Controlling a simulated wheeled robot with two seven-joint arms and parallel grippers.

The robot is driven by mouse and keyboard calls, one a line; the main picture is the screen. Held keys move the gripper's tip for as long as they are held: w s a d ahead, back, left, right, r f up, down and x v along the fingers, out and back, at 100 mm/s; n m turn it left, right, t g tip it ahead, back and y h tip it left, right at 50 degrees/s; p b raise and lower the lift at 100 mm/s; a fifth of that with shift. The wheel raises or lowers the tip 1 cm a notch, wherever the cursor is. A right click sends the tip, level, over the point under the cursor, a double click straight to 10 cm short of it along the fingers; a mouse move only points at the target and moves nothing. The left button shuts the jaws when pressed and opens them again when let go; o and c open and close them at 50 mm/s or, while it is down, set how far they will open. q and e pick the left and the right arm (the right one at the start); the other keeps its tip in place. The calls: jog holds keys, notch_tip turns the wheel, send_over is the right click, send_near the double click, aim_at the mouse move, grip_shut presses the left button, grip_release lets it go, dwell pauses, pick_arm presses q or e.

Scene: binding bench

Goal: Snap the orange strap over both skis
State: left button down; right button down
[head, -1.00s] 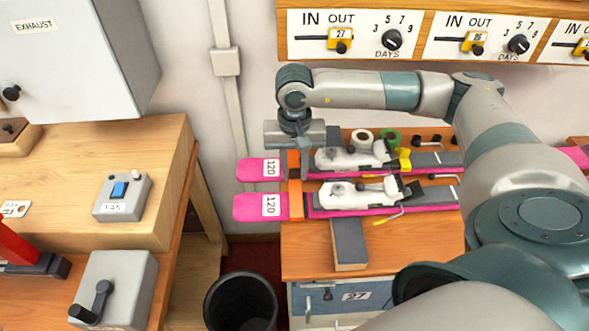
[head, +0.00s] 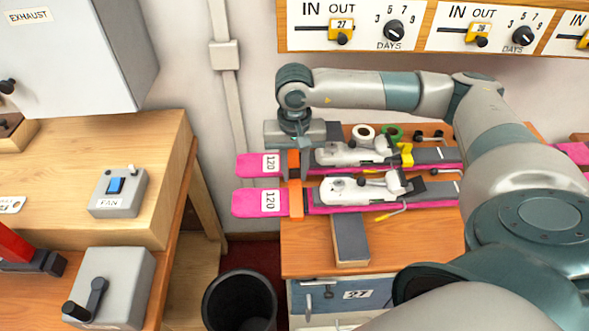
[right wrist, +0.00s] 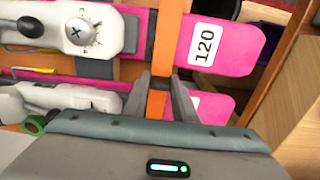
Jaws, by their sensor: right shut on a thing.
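Two pink skis lie side by side on the bench, the near ski (head: 258,203) and the far ski (head: 250,165), each with a white 120 label. The orange strap (head: 296,200) runs across the skis near their tips; in the right wrist view it crosses the near ski (right wrist: 225,50) as a flat band (right wrist: 168,35). My right gripper (head: 297,165) is low over the far ski, shut on the strap, with one finger on each side of it (right wrist: 160,88). Whether the strap's end is fastened is hidden. My left gripper is not in view.
White bindings (head: 355,190) sit on the skis, right of the strap. A dark block (head: 350,242) lies at the bench front (head: 300,258). Tape rolls (head: 363,132) stand behind. A black bin (head: 240,302) is on the floor, and a wooden bench with a fan switch (head: 118,190) stands left.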

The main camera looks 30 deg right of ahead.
aim_at(294, 170)
jog(key=shift+f, duration=0.15)
jog(key=c, duration=0.9)
grip_release()
jog(key=shift+r+p, duration=1.5)
jog(key=shift+r, duration=3.6)
jog(key=shift+a, duration=0.1)
